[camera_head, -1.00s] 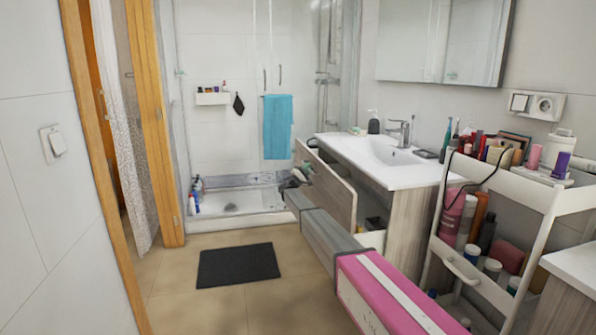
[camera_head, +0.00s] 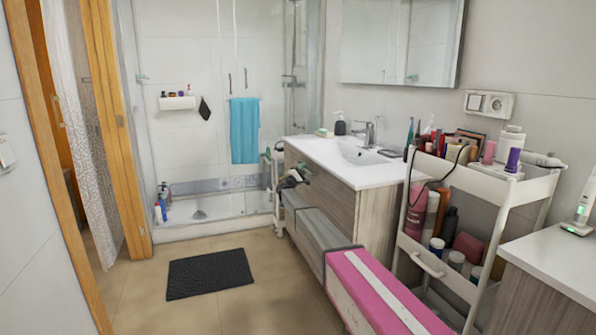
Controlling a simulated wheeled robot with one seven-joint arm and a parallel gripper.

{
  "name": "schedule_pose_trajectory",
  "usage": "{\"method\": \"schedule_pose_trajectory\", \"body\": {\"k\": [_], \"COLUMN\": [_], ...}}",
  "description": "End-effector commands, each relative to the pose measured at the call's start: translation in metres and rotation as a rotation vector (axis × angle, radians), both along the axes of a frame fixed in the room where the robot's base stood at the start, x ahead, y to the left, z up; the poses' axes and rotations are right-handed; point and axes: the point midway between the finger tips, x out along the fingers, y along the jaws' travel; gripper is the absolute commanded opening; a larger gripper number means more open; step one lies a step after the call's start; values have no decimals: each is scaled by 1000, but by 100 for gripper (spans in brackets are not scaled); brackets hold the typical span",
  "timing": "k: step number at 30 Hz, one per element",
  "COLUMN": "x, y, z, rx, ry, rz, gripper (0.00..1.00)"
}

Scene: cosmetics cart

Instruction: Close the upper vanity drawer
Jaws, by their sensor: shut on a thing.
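The upper vanity drawer (camera_head: 325,188) has a wood-grain front below the white sink top. Its front looks flush, or nearly flush, with the cabinet, and no drawer interior shows. My gripper (camera_head: 291,178) is dark and small in this view, at the upper edge of the drawer front towards its far end. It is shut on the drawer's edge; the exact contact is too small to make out. My grey and pink arm runs along the front of the vanity and hides its lower part.
A white cart (camera_head: 462,281) full of cosmetics stands right of the vanity, close to my arm. A white counter (camera_head: 560,262) is at the lower right. A dark mat (camera_head: 210,273) lies on the open floor to the left. A white rack stands beyond the vanity.

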Motion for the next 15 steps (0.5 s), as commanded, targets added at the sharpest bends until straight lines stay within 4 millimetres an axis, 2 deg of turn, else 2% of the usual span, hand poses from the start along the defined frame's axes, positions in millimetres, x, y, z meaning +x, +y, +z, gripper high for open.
{"method": "schedule_pose_trajectory", "body": {"k": [15], "x": [2], "y": [-8], "z": [-1], "rx": [3], "ry": [1], "rz": [-2], "gripper": [0]}}
